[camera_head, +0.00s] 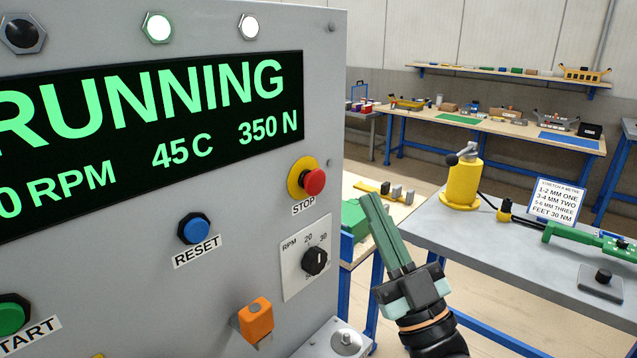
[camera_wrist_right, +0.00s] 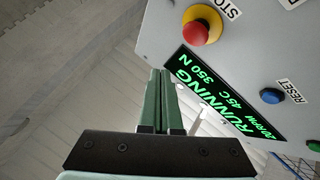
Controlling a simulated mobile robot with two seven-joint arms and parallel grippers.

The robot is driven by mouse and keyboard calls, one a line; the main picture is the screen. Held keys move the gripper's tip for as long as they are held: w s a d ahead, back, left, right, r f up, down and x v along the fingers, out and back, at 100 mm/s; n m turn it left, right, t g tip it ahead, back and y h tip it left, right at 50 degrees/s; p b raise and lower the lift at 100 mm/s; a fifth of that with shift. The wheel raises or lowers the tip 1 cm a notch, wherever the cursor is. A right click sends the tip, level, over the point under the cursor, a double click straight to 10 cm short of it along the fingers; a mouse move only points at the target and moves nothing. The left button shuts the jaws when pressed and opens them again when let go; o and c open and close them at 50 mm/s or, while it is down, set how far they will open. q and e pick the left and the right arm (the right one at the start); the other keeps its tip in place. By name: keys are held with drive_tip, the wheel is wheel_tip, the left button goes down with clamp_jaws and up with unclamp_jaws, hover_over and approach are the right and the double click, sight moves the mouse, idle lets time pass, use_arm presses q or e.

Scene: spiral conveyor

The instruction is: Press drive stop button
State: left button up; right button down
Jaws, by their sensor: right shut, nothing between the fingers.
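The red stop button (camera_head: 314,182) sits on a yellow collar on the grey control panel, above a label reading STOP. It also shows in the right wrist view (camera_wrist_right: 196,33) at the top, next to the panel's edge. The display (camera_head: 150,125) reads RUNNING, 45 C and 350 N. My right gripper (camera_head: 368,197) is shut and empty, with its green fingers pointing up, to the right of the stop button and apart from it. In the right wrist view the closed fingers (camera_wrist_right: 160,75) point up, left of the panel. My left gripper is not in view.
The panel also carries a blue reset button (camera_head: 194,229), a black RPM knob (camera_head: 314,261), an orange switch (camera_head: 256,319) and a green start button (camera_head: 12,314). A grey table (camera_head: 470,232) with a yellow device (camera_head: 462,183) stands to the right. Workbenches stand behind.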

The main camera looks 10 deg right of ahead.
sight(322, 174)
drive_tip(key=shift+w+a, duration=0.9)
drive_tip(key=shift+w, duration=0.25)
drive_tip(key=shift+w+a, duration=0.85)
drive_tip(key=shift+w, duration=0.25)
drive_tip(key=shift+w, duration=0.1)
idle(0.3)
drive_tip(key=shift+w+a, duration=0.2)
drive_tip(key=shift+a, duration=0.05)
drive_tip(key=shift+w+a, duration=0.3)
drive_tip(key=shift+w, duration=0.1)
idle(0.9)
drive_tip(key=shift+s+d, duration=0.55)
drive_tip(key=shift+s, duration=0.15)
